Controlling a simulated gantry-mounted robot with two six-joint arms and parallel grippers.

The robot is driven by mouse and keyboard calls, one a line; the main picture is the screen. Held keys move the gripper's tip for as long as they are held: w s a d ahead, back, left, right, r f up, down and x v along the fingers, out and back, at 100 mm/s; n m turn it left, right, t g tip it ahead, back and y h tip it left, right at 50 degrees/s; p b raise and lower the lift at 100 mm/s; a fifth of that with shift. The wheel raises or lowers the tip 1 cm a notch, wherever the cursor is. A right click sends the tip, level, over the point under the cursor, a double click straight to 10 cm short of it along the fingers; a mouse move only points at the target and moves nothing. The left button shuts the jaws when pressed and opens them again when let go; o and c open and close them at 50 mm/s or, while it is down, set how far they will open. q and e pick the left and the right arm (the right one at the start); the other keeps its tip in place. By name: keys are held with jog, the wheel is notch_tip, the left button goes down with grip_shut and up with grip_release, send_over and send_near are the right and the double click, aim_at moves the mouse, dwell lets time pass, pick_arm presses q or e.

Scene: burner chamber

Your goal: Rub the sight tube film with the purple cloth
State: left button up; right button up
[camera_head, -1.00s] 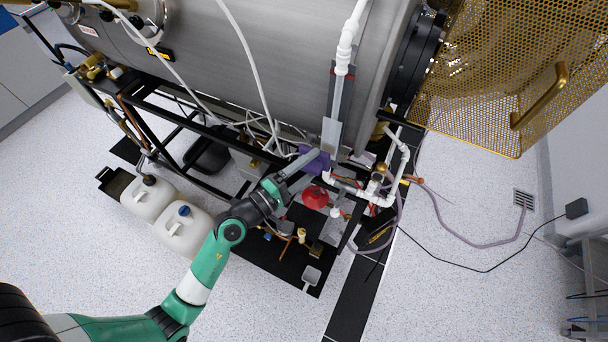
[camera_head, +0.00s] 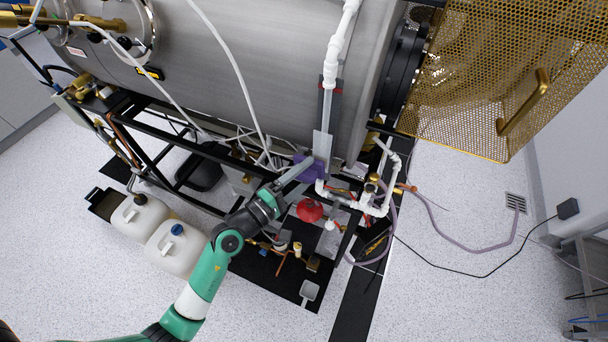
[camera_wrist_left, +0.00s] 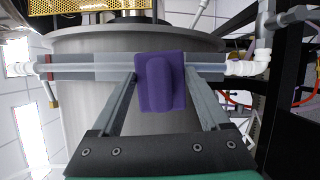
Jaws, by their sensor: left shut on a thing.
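My left gripper (camera_head: 298,168) reaches up to the lower end of the sight tube on the front of the steel drum. It is shut on the purple cloth (camera_head: 309,170), a thick pad. In the left wrist view the cloth (camera_wrist_left: 160,82) sits between the two finger ends and overlaps the middle of the sight tube assembly (camera_wrist_left: 98,67), a grey strip with white fittings at both ends. In the head view the tube assembly (camera_head: 327,105) runs upright. I cannot tell whether the cloth presses on it, and I cannot make out any film. My right gripper is not in view.
White pipework (camera_head: 372,207) and a red round part (camera_head: 309,210) sit close below and right of the cloth. Two white jugs (camera_head: 178,250) stand left of my arm. A perforated brass guard (camera_head: 480,80) is at upper right. Open floor lies at right.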

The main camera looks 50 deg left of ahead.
aim_at(322, 176)
pick_arm(q)
jog(key=shift+w+a, duration=0.3)
jog(key=shift+w, duration=0.4)
jog(key=d+p, duration=0.1)
jog(key=w+d+p, duration=0.1)
jog(key=shift+d+r, duration=0.2)
jog(key=shift+d, duration=0.2)
jog(key=shift+w+d+f+p, duration=0.1)
jog(key=shift+w+d+p, duration=0.15)
jog(key=shift+d, duration=0.25)
jog(key=shift+f, duration=0.1)
jog(key=shift+a, duration=0.1)
